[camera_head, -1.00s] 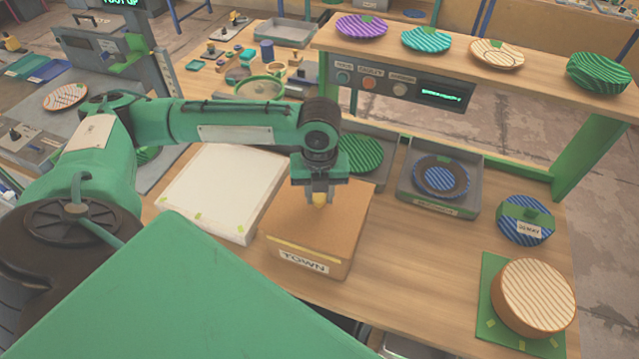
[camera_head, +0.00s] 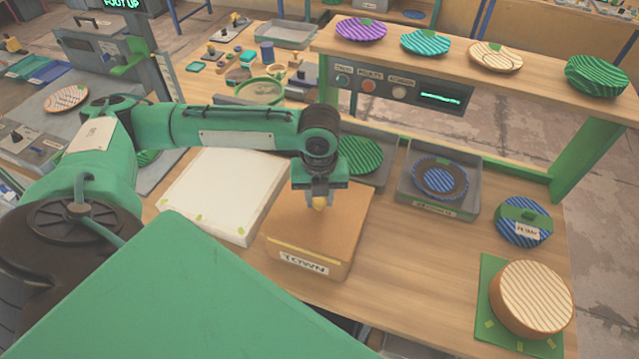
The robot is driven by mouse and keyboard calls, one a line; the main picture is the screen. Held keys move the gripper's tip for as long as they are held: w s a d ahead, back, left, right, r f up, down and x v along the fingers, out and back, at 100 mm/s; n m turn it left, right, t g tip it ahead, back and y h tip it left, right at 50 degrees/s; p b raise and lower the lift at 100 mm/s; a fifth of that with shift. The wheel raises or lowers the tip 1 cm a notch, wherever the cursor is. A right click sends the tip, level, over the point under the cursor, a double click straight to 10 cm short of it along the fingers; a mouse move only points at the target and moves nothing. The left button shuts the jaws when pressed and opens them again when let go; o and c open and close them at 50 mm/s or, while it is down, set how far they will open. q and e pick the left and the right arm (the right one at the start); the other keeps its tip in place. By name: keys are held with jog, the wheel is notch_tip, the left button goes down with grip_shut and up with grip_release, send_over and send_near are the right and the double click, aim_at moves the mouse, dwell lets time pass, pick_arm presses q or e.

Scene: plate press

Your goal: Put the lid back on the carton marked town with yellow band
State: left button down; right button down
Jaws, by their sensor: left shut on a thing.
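The brown carton (camera_head: 303,264) stands on the bench in the middle of the camera_head view, with a TOWN label and a yellow band on its front. Its flat brown lid (camera_head: 335,222) lies over its top. I cannot tell whether a thin gap is left between them. My left gripper (camera_head: 319,204) points down over the lid and is shut on its small yellow knob (camera_head: 319,204). The fingers partly hide the knob. My right gripper is not in view.
A white board (camera_head: 225,190) lies left of the carton. A grey tray with a blue plate (camera_head: 440,177) is to the right. A round striped-top box (camera_head: 532,297) sits on a green mat at the front right.

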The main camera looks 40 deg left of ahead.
pick_arm(q)
jog(key=c, duration=0.5)
grip_release()
jog(key=shift+r, duration=0.1)
notch_tip(320, 180, up, 7)
jog(key=p, duration=0.8)
dwell(0.5)
grip_shut()
dwell(0.3)
dwell(0.8)
